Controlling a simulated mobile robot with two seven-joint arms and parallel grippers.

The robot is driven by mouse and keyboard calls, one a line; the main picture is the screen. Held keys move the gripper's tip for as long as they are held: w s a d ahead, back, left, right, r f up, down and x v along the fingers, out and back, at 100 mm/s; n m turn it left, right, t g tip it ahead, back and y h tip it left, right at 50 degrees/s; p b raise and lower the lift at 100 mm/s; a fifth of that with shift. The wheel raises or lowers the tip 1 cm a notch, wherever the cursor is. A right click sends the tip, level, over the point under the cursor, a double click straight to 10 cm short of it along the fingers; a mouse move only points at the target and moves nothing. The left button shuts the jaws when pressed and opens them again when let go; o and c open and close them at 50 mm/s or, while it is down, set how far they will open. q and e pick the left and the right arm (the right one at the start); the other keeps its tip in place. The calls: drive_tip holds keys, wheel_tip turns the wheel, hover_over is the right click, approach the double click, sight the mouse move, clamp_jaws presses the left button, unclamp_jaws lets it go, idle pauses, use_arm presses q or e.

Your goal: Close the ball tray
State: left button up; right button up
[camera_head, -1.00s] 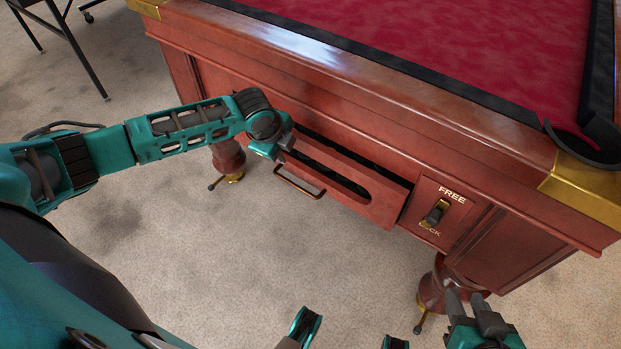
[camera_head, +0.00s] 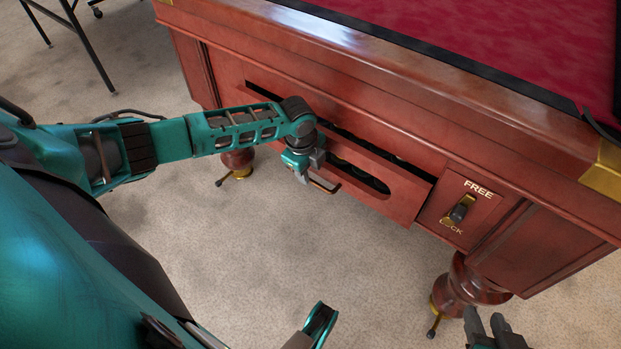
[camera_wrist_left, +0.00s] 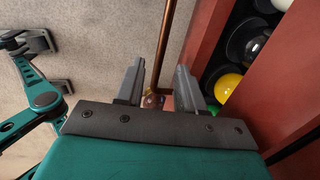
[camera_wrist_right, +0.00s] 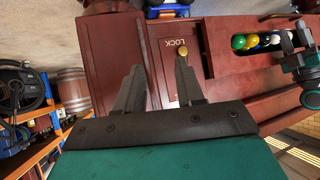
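The ball tray (camera_head: 402,206) is a red wooden drawer in the side of the pool table, pulled partly out. Its front has a long oval slot and a thin brass handle (camera_head: 326,188). In the left wrist view, balls sit inside the tray, including a yellow one (camera_wrist_left: 230,87). My left gripper (camera_head: 303,174) is at the left end of the handle. Its fingers are apart, with the handle bar (camera_wrist_left: 167,40) running between them; I cannot tell whether they touch it. My right gripper (camera_wrist_right: 158,75) is open and empty, low at the right, facing the lever panel.
A FREE/LOCK panel with a brass lever (camera_head: 462,209) is right of the tray. A turned table leg (camera_head: 470,284) stands below it near my right gripper. Open carpet (camera_head: 270,250) lies in front of the tray. Shelving (camera_wrist_right: 45,130) shows in the right wrist view.

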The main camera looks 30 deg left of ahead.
sight(311, 180)
use_arm(q)
drive_tip(key=shift+w+f+b, duration=0.2)
drive_tip(key=shift+f+b, duration=0.05)
drive_tip(key=shift+f, duration=0.6)
drive_tip(key=shift+w+f+b, duration=0.15)
drive_tip(key=shift+f+b, duration=0.1)
drive_tip(key=shift+f, duration=0.55)
clamp_jaws()
